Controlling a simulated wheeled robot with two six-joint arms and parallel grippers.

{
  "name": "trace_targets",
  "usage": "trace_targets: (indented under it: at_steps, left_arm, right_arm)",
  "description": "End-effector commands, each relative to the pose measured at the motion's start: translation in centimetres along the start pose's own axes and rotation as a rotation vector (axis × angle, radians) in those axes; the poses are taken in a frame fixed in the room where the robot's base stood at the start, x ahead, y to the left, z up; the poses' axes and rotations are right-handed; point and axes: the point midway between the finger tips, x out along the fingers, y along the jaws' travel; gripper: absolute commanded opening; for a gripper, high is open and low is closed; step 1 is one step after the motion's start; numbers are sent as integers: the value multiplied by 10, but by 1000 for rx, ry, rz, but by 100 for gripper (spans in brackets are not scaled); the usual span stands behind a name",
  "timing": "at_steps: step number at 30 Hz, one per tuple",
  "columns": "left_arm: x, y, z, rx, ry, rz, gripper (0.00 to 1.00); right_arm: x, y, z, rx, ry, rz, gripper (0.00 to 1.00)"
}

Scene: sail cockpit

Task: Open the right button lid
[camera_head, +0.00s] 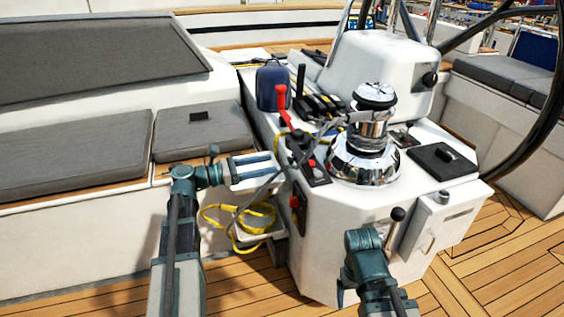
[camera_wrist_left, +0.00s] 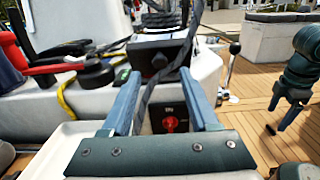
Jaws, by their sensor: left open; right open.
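The white winch console (camera_head: 330,215) stands at the centre right with a chrome winch (camera_head: 365,145) on top. A small black button panel with red (camera_head: 318,174) lies left of the winch. Another small black unit (camera_head: 402,138) sits behind it to the right; I cannot tell which lids are shut. My left gripper (camera_head: 272,165) is open and empty at the console's left side. Between its fingers (camera_wrist_left: 160,88), the left wrist view shows a red switch on a black plate (camera_wrist_left: 170,122). My right gripper (camera_head: 342,294) points down in front of the console, apart from it.
A black square panel (camera_head: 441,161) lies on the console's right top. A red-handled lever (camera_head: 282,104), a winch handle (camera_head: 397,216) and a grey rope are close by. Yellow rope (camera_head: 262,213) hangs at the left side. Grey cushions (camera_head: 75,155) lie left; wooden deck is open at right.

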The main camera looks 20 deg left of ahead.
Motion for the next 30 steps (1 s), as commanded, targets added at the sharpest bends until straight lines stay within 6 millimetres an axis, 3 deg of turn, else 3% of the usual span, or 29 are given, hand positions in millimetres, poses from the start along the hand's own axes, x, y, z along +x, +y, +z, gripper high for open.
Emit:
trace_targets:
  at_steps: [3, 9, 23, 30]
  left_arm:
    - [22, 0, 0, 0, 0, -2, 61]
    - [46, 0, 0, 0, 0, -2, 61]
    - [54, 0, 0, 0, 0, 0, 61]
    - [54, 0, 0, 0, 0, 0, 18]
  right_arm:
    - [0, 0, 0, 0, 0, 0, 85]
    - [0, 0, 0, 0, 0, 0, 85]
    - [0, 0, 0, 0, 0, 0, 85]
    - [0, 0, 0, 0, 0, 0, 85]
